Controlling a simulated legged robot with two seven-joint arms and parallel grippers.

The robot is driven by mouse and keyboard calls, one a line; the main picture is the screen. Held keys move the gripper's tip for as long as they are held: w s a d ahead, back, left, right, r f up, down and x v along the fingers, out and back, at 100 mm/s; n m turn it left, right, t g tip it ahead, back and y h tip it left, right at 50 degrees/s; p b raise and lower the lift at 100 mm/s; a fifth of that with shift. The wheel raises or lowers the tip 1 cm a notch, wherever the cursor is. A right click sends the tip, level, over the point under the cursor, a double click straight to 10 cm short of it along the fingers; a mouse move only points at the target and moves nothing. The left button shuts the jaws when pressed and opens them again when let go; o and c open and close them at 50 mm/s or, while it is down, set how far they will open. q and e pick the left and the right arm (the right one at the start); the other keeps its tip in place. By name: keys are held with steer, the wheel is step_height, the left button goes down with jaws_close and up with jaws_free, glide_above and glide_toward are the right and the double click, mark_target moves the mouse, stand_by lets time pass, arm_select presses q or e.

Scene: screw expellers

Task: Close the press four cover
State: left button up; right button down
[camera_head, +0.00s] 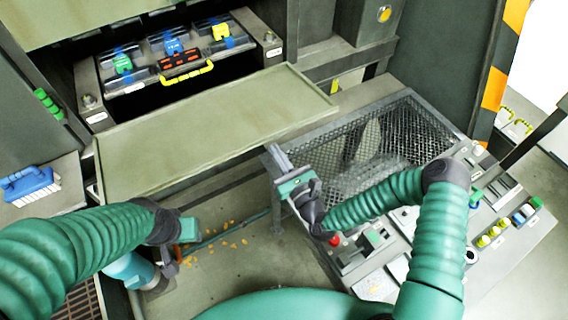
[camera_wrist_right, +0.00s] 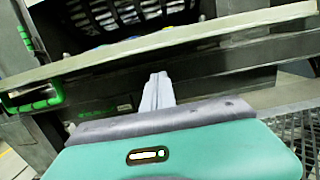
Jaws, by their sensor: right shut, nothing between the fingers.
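A flat olive-green panel, apparently the press cover (camera_head: 220,130), juts out level below an open bay in the head view. Its edge crosses the right wrist view as a long pale strip (camera_wrist_right: 215,35). My right gripper (camera_head: 280,156) is shut and empty, just in front of and below the panel's front edge. In the right wrist view its closed fingertips (camera_wrist_right: 157,84) point at the dark machine front under that strip, with no clear contact. My left gripper (camera_head: 187,230) is low at the left, apart from the panel; its fingers are mostly hidden.
In the open bay sits a dark unit with a yellow handle (camera_head: 187,75). A mesh-topped guard (camera_head: 370,145) and a button console (camera_head: 480,215) stand at the right, under my right arm. A blue brush (camera_head: 28,183) lies on a ledge at the left. Orange bits litter the floor.

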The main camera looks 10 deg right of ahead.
arm_select(q)
steer(key=shift+s+r, duration=0.15)
steer(key=shift+r, duration=0.45)
arm_select(e)
step_height(320, 180, up, 3)
steer(key=shift+f, duration=0.15)
steer(key=shift+f, duration=0.1)
